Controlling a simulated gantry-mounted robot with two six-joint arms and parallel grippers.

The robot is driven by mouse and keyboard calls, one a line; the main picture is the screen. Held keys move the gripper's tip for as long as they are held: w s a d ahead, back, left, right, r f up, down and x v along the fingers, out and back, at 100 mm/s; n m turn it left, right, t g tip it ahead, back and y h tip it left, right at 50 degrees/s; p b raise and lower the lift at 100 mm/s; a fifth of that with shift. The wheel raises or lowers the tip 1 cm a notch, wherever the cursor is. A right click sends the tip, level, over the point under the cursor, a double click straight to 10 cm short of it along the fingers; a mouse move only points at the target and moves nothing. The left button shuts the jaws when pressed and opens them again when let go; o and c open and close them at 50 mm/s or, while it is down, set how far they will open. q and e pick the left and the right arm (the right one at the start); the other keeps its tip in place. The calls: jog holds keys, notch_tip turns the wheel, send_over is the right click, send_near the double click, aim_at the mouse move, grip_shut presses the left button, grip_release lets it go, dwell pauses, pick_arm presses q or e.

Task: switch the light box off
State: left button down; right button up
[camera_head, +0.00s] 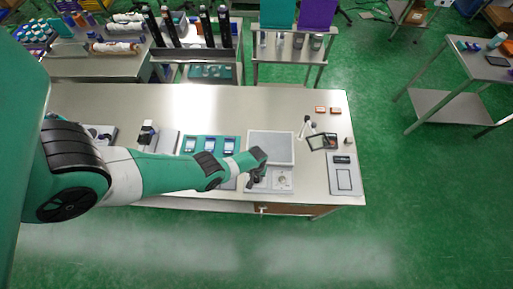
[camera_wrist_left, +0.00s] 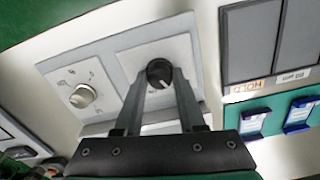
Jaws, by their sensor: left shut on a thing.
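The light box has a pale grey panel (camera_head: 271,147) and stands near the middle of the steel table in the head view. I cannot tell whether it is lit. In front of it is a control plate with a dark knob (camera_wrist_left: 159,72) and a cream knob (camera_wrist_left: 82,95); the cream knob also shows in the head view (camera_head: 282,181). My left gripper (camera_head: 252,182) reaches down to the plate. In the wrist view its fingertips (camera_wrist_left: 160,80) are closed around the dark knob. My arm hides part of the plate in the head view. My right gripper is out of view.
An arm-mounted magnifier (camera_head: 318,142) and a grey scale-like device (camera_head: 344,178) stand to the right. Small orange boxes (camera_head: 320,110) sit at the back right. The table (camera_head: 225,105) has clear room behind the panel.

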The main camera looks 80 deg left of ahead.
pick_arm(q)
jog(key=shift+n, duration=0.6)
jog(key=c, duration=0.5)
grip_release()
